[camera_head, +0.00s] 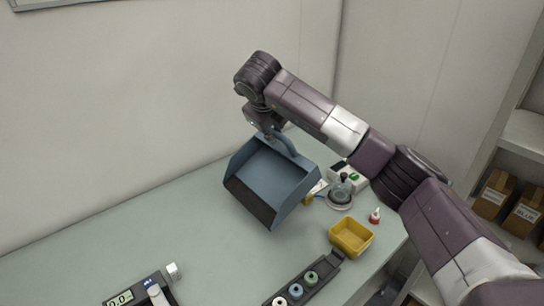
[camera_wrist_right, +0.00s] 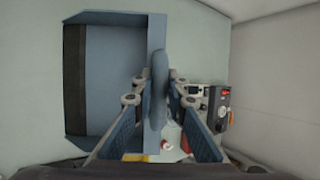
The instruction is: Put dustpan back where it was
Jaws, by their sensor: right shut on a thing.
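The dustpan (camera_head: 268,182) is blue-grey with a dark front lip. In the head view it is tilted toward me, over the back of the table, below my right gripper (camera_head: 270,132). I cannot tell for sure whether it touches the table. In the right wrist view the pan (camera_wrist_right: 115,80) fills the left half. My right gripper (camera_wrist_right: 160,103) is shut on the dustpan's handle (camera_wrist_right: 159,75), with a finger on each side of it. My left gripper is in neither view.
A yellow bin (camera_head: 351,237) stands near the table's right edge. A red-and-white bottle (camera_head: 375,216) and a round clear device (camera_head: 340,195) stand behind it. A dark rack (camera_head: 305,283) with spools and a digital gauge (camera_head: 125,298) are at the front. The table's left part (camera_head: 100,245) is clear.

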